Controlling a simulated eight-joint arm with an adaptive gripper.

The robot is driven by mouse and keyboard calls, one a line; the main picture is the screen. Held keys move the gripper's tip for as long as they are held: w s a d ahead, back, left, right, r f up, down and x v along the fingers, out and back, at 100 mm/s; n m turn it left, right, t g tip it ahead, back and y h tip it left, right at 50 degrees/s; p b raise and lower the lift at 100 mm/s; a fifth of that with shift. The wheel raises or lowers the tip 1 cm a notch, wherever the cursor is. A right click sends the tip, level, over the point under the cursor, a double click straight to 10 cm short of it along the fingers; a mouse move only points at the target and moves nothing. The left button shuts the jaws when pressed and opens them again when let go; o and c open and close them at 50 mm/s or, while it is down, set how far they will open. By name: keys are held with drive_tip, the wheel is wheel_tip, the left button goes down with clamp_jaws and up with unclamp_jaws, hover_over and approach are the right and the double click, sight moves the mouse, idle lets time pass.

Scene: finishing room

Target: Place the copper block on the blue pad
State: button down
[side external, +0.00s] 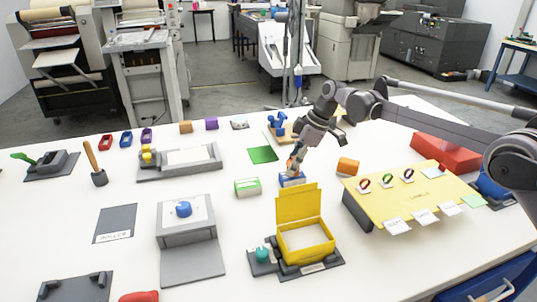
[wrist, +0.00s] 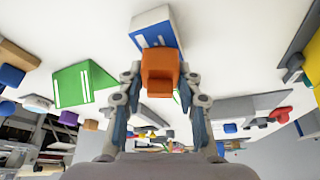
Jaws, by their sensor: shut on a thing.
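My gripper (side external: 293,164) is shut on a copper-orange block; its two fingers flank the block in the wrist view (wrist: 160,88). The copper block (wrist: 160,66) shows between and just past the fingertips. In the side view it is small and partly hidden by the fingers. The blue pad (side external: 291,181) is a low white-sided box with a blue top, directly below my gripper. In the wrist view the blue pad (wrist: 153,36) lies just beyond the block, which covers part of it. I cannot tell whether block and pad touch.
A green-topped box (side external: 247,187) stands left of the blue pad. An open yellow box (side external: 303,219) stands in front, its raised lid close to the pad. Another orange-brown block (side external: 348,166) lies to the right, near a yellow board (side external: 400,197). A green sheet (side external: 263,155) lies behind.

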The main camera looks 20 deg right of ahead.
drive_tip(key=c, duration=0.9)
unclamp_jaws()
drive_tip(key=shift+f, duration=0.15)
drive_tip(key=v, duration=1.2)
drive_tip(key=s+d+r+m+t+h, duration=0.1)
drive_tip(key=s+d+r+m+t, duration=0.1)
drive_tip(key=s+d+r+m, duration=0.45)
drive_tip(key=s+d+f+m+t+h, duration=0.1)
drive_tip(key=s+d+f+m, duration=0.1)
drive_tip(key=s, duration=0.7)
drive_tip(key=s+d+f+m+t+h, duration=0.1)
drive_tip(key=s+d+f+m, duration=0.1)
drive_tip(key=s+d+f, duration=0.2)
drive_tip(key=s+d+f+m+t+h, duration=0.1)
drive_tip(key=s+d+f+m, duration=0.2)
drive_tip(key=s+f, duration=0.4)
drive_tip(key=shift+s+d+f, duration=0.1)
drive_tip(key=shift+s+d, duration=0.1)
drive_tip(key=shift+s, duration=1.05)
drive_tip(key=shift+s+d+f, duration=0.1)
drive_tip(key=shift+s+d, duration=0.1)
drive_tip(key=shift+s, duration=1.05)
drive_tip(key=shift+s+d+f, duration=0.1)
drive_tip(key=shift+s+d, duration=0.1)
drive_tip(key=shift+s, duration=1.05)
